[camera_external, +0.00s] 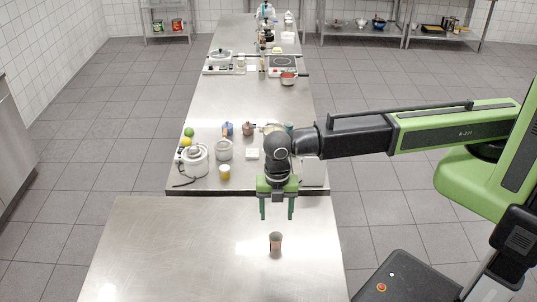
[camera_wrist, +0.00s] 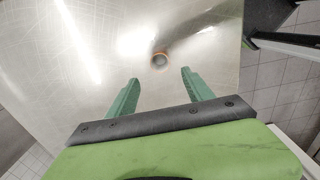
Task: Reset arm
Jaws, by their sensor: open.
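My gripper (camera_external: 276,214) hangs pointing down above the near steel table, its two green fingers apart and nothing between them. In the wrist view, my gripper (camera_wrist: 158,92) also shows open and empty. A small brown cup (camera_external: 275,241) stands upright on the near table, below the fingers in the external view. In the wrist view, the cup (camera_wrist: 160,59) is seen from above, beyond the fingertips, and apart from them.
The near table (camera_external: 170,255) is otherwise bare. A second table behind it holds a white kettle-like appliance (camera_external: 194,160), a yellow jar (camera_external: 224,172), a green fruit (camera_external: 189,131) and several small items. Farther back are a hot plate (camera_external: 283,62) and a red pan (camera_external: 289,78).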

